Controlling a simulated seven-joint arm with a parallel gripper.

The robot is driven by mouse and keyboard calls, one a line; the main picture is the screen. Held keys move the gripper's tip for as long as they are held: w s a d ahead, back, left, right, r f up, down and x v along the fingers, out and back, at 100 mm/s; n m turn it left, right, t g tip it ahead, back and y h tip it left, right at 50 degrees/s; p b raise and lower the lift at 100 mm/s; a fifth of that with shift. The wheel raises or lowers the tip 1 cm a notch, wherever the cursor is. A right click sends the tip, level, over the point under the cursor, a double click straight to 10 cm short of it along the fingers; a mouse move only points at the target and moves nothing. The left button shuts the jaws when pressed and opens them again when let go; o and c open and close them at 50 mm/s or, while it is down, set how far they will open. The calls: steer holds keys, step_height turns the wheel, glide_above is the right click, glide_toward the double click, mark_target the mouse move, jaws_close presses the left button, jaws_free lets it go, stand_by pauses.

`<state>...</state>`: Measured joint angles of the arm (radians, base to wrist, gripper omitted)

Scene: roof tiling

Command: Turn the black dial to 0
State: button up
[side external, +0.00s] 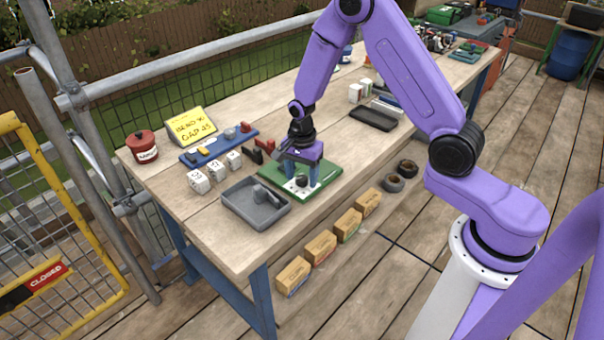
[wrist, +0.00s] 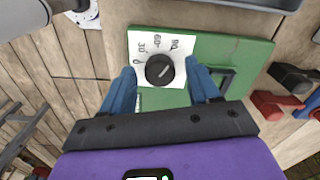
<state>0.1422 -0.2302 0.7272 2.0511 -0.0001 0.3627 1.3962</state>
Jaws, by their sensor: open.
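The black dial (wrist: 160,69) sits on a white plate (wrist: 140,43) marked 0, 30, 60 and 90, fixed to a green board (wrist: 228,48). A pale line on the dial appears to slant to the upper right, towards the 90 side and away from the 0 at left; its exact reading is hard to tell. My gripper (wrist: 161,82) is open, with its blue fingers either side of the dial and gaps between. In the side view my gripper (side external: 302,172) points down over the green board (side external: 327,172), and the dial (side external: 301,181) shows between the fingers.
A grey tray (side external: 246,214) lies left of the board on the wooden bench (side external: 215,241). White numbered blocks (side external: 217,170), a blue rack (side external: 213,149), a yellow note (side external: 190,125) and a red tin (side external: 142,147) stand further left. A black tray (side external: 373,118) lies behind, to the right.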

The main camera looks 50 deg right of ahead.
steer(key=c, duration=1)
steer(key=shift+c, duration=0.2)
steer(key=shift+n, duration=0.3)
steer(key=n, duration=0.5)
steer(key=shift+n, duration=0.3)
steer(key=n, duration=1.1)
steer(key=shift+n, duration=0.4)
steer(key=n, duration=0.6)
